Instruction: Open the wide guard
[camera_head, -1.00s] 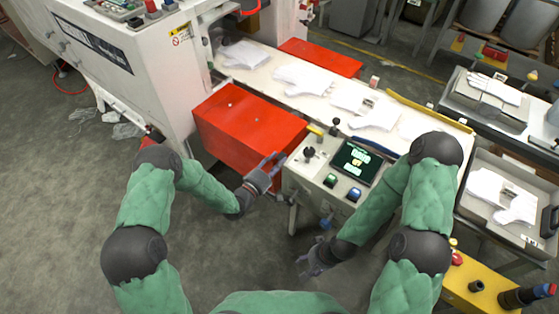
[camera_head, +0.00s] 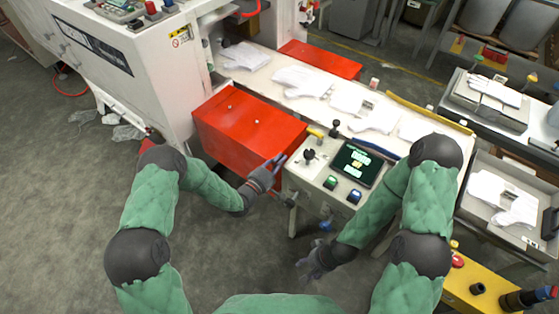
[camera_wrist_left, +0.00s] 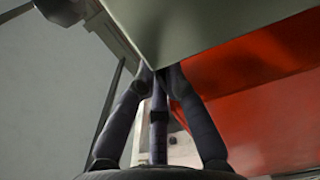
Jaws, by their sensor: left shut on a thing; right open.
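The wide guard, a red box-shaped cover (camera_head: 245,128), sits closed-looking over the near side of the white machine in the head view. Its red face also shows in the left wrist view (camera_wrist_left: 265,95). My left gripper (camera_head: 272,168) is at the guard's lower right front corner, close beside the control box. In the left wrist view its fingers (camera_wrist_left: 160,75) come together at an edge, and the exact part gripped is hidden. My right gripper (camera_head: 312,264) hangs open and empty, low in front of the control box.
A control box (camera_head: 338,172) with a screen, buttons and levers stands right of the guard. A conveyor (camera_head: 258,73) carries several white gloves behind it. A second red cover (camera_head: 320,58) lies beyond. A yellow unit (camera_head: 485,284) stands at lower right. Grey floor at left is open.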

